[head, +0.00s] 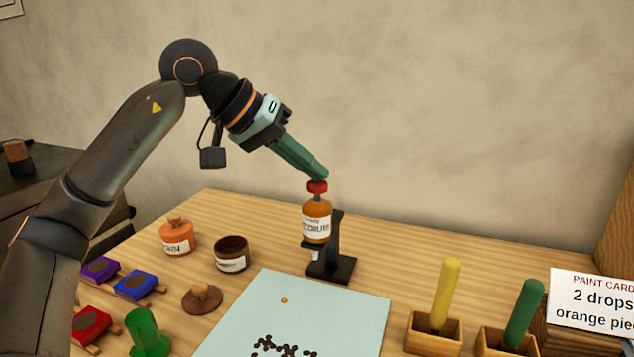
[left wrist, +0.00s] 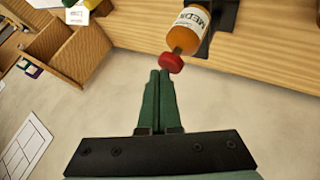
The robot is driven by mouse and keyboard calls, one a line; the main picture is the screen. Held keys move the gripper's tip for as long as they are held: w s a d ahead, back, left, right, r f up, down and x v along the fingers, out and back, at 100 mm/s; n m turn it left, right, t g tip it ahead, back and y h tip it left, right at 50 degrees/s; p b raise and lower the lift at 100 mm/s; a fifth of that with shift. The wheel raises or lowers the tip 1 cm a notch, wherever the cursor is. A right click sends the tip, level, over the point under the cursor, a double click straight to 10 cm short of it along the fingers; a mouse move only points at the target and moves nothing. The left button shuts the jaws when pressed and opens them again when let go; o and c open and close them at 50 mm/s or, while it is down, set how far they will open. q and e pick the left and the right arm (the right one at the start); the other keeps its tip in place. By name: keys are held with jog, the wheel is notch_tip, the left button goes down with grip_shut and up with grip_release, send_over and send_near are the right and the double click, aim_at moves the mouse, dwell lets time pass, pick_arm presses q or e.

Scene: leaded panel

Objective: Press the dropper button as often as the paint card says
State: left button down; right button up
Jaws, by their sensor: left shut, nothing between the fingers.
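The dropper is an amber bottle (head: 317,222) with a red button (head: 317,187) on top, held upright in a black stand (head: 331,268). My left gripper (head: 318,174) is shut and empty, its green fingertips right at the red button. In the left wrist view the fingertips (left wrist: 160,74) appear next to the button (left wrist: 171,62); I cannot tell whether they touch it. The paint card (head: 590,300) at the right reads "2 drops" and "orange pie…", cut off by the picture edge. One small orange-yellow spot (head: 284,300) lies on the pale blue sheet (head: 360,305). My right gripper is out of view.
Dark bits (head: 283,346) lie on the sheet. An orange jar (head: 177,237), an open brown jar (head: 231,254), a lid (head: 202,298) and purple, blue and red pads stand left. Yellow (head: 445,295) and green (head: 524,313) handled tools stand in wooden holders at the right front.

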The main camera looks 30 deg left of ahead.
aim_at(310, 185)
pick_arm(q)
jog(key=shift+f+b, duration=0.55)
jog(key=shift+f, duration=0.2)
dwell(0.3)
jog(key=shift+r, duration=0.1)
jog(key=shift+r+p, duration=1.35)
notch_tip(310, 185, up, 5)
jog(key=p, duration=0.5)
jog(key=shift+r, duration=0.1)
dwell(0.4)
